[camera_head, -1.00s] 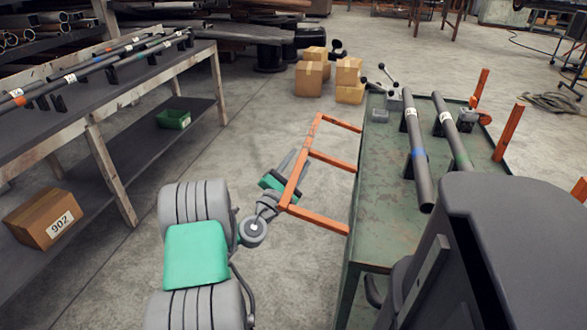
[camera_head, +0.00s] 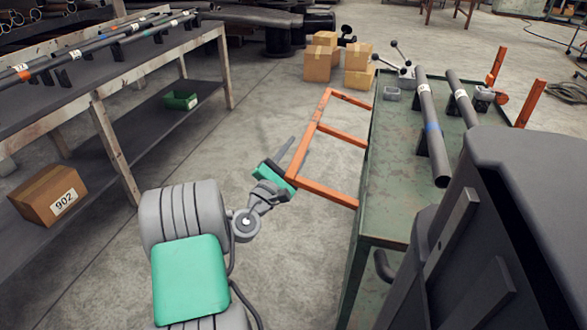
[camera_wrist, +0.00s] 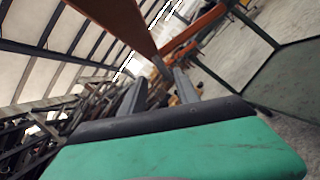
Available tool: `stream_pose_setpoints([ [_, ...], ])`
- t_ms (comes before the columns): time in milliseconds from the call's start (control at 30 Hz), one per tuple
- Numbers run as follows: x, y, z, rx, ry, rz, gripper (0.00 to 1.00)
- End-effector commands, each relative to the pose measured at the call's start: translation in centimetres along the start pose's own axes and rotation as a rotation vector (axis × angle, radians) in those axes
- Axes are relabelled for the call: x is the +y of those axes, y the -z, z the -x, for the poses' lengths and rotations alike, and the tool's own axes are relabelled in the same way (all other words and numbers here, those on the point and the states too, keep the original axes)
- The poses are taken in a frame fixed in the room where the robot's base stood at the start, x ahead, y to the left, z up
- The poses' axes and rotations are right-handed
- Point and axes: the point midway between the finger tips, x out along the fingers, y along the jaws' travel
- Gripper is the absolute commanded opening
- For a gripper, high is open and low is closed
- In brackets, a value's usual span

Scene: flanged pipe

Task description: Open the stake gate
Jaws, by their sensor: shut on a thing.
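The stake gate (camera_head: 311,137) is an orange frame with several bars. It stands out to the left from the left side of the green cart (camera_head: 395,160). My gripper (camera_head: 290,160) is at the outer post of the gate near its near corner, shut on it. One grey finger shows to the left of the post; the other is mostly hidden. In the wrist view, the gate's orange bar (camera_wrist: 125,25) runs down toward the fingers of my gripper (camera_wrist: 157,82). The exact contact is hard to see there.
Dark pipes (camera_head: 430,125) lie on the cart top. A workbench (camera_head: 110,78) stands at the left, with a box marked 902 (camera_head: 40,190) and a green bin (camera_head: 181,101) on its lower shelf. Cardboard boxes (camera_head: 318,63) stand beyond. The floor between bench and gate is clear.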

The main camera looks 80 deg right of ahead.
Motion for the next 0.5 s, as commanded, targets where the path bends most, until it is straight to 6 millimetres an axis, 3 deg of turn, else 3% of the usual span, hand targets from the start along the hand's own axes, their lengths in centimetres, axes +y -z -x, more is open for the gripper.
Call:
stream_pose_setpoints([
  [500,-1.5,-0.4,3.7,-0.003,-0.001,-0.001,0.32],
])
